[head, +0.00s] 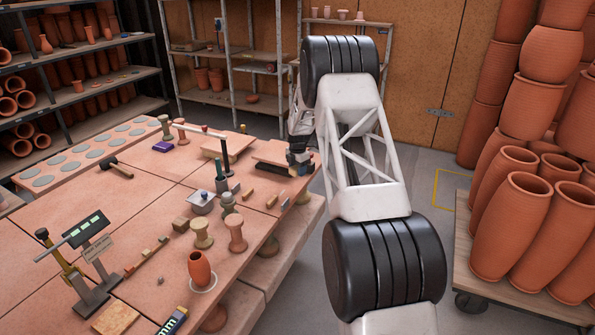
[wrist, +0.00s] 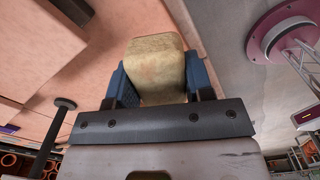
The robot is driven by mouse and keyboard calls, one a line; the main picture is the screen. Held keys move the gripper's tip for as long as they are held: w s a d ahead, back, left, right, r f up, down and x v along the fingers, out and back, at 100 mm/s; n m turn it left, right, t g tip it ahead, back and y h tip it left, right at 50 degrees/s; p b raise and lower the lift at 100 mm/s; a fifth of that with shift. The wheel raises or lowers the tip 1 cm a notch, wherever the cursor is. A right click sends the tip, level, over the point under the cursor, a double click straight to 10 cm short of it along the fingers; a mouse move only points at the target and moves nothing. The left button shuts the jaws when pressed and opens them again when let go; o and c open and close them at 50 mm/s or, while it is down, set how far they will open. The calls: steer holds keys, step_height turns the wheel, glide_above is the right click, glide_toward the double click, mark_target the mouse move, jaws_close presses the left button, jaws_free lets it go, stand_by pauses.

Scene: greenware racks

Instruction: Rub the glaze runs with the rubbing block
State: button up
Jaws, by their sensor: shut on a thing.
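My gripper (wrist: 157,82) is shut on a worn tan rubbing block (wrist: 154,62). The block sits between the blue finger pads in the wrist view, and its far end is clear of them. In the head view my gripper (head: 298,157) is at the right edge of the terracotta-coloured table, beside a flat slab (head: 268,152). The block cannot be made out in the head view. I cannot make out any glaze runs in either view. I cannot tell whether the block touches a surface.
The table (head: 150,205) holds small stands, a dark upright post (head: 225,155), a clay cup (head: 199,268) and a scale with a green display (head: 85,228). Pottery shelves (head: 85,95) line the left. Floor shows between table and pallet.

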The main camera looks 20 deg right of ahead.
steer(key=shift+a, duration=0.1)
steer(key=w+a, duration=0.1)
steer(key=a, duration=0.7)
steer(key=shift+w+a, duration=0.3)
steer(key=shift+a, duration=0.1)
steer(key=shift+f, duration=0.1)
steer(key=shift+f, duration=0.15)
